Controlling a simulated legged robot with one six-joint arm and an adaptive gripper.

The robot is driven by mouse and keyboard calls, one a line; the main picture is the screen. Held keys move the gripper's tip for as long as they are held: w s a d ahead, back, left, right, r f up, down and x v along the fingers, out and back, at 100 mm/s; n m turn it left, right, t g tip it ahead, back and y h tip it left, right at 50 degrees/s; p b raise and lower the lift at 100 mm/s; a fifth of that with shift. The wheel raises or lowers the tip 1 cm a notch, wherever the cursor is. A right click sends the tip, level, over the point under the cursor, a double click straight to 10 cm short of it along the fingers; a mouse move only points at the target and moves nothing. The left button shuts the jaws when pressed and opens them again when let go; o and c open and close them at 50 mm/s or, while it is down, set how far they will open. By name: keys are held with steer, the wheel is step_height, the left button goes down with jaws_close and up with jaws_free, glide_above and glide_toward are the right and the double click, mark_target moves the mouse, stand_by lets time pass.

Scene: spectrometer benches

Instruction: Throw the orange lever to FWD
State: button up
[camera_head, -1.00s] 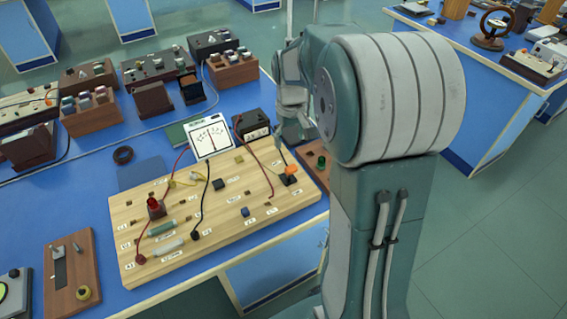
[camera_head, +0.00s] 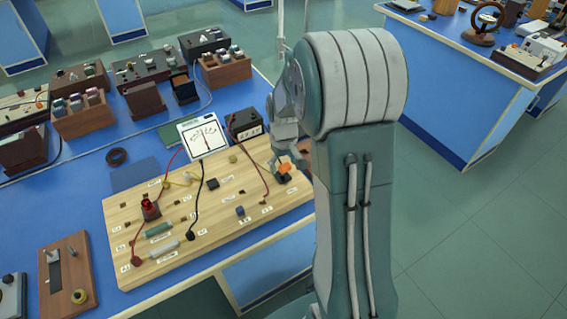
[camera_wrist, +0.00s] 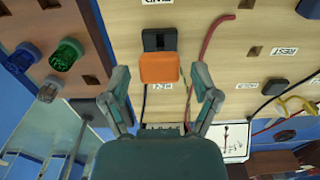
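The orange lever (camera_wrist: 159,68) shows in the wrist view as a block-shaped cap against its black base (camera_wrist: 160,40), on the side nearest my gripper. It also shows in the head view (camera_head: 285,168) near the right end of the wooden board. My gripper (camera_wrist: 160,84) is open, with one finger on each side of the lever and a visible gap to both. Small white labels lie above and below the lever in the wrist view; I cannot read them surely. In the head view the fingers are mostly hidden behind my arm.
The wooden board (camera_head: 222,222) carries wires, a red knob (camera_head: 149,207) and several small parts. A white meter (camera_head: 204,139) and a black box (camera_head: 244,124) stand behind it. In the wrist view, a red wire (camera_wrist: 203,45) runs close beside the lever, and a green knob (camera_wrist: 66,54) sits left.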

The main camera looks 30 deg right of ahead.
jaws_close()
steer(key=shift+s, duration=0.15)
steer(key=shift+s+f+t, duration=0.15)
steer(key=shift+s+t, duration=0.25)
steer(key=shift+t, duration=0.5)
steer(key=shift+o, duration=1.3)
jaws_free()
steer(key=shift+w, duration=0.1)
